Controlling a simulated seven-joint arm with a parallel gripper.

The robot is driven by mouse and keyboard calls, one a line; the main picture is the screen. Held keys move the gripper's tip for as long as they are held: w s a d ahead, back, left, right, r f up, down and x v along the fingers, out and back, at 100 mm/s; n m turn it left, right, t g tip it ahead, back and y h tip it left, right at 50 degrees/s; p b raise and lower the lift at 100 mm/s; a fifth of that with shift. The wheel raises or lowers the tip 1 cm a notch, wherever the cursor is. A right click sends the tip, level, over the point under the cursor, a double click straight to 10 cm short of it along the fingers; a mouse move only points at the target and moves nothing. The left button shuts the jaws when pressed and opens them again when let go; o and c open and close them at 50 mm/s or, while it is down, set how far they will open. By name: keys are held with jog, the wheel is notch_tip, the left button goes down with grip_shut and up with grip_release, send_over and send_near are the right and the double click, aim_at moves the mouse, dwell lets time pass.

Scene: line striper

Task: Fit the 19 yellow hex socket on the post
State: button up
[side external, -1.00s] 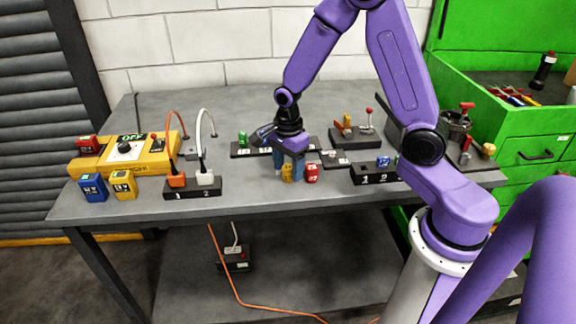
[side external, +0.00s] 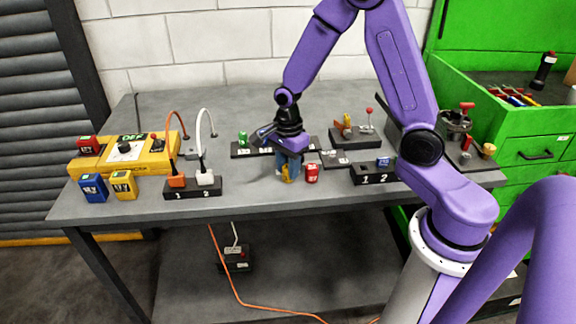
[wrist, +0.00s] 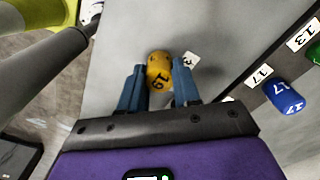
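The yellow 19 socket (side external: 287,174) is at the front middle of the table, left of a red socket (side external: 312,173). In the wrist view the yellow socket (wrist: 158,72) shows its 19 between my fingertips. My gripper (side external: 288,172) points down with one blue finger close against each side of it, and looks shut on it. Its base is at about table height; I cannot tell whether it touches the table. A black rack (side external: 240,152) behind my gripper has numbered labels. It holds a green socket (side external: 242,139) and a blue 17 socket (wrist: 285,97). The post for 19 cannot be made out.
A black block marked 1 and 2 (side external: 373,179) stands at the right, and another (side external: 192,192) with cables at the left. A yellow box (side external: 125,155) and two loose blocks are farther left. A lever fixture (side external: 355,138) stands behind.

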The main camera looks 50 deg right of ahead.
jog(key=shift+r, duration=0.75)
dwell(0.3)
jog(key=shift+r, duration=1.75)
jog(key=shift+w, duration=0.1)
jog(key=shift+w+d+r, duration=0.15)
jog(key=shift+w+d, duration=0.05)
jog(key=shift+w, duration=0.1)
jog(key=w+d+r+m, duration=0.5)
jog(key=w+d, duration=0.4)
jog(key=d, duration=0.2)
jog(key=shift+w+d+f, duration=0.1)
jog(key=shift+f, duration=1.3)
jog(key=shift+w+d+f, duration=0.1)
jog(key=shift+f, duration=1.25)
jog(key=shift+f, duration=1.7)
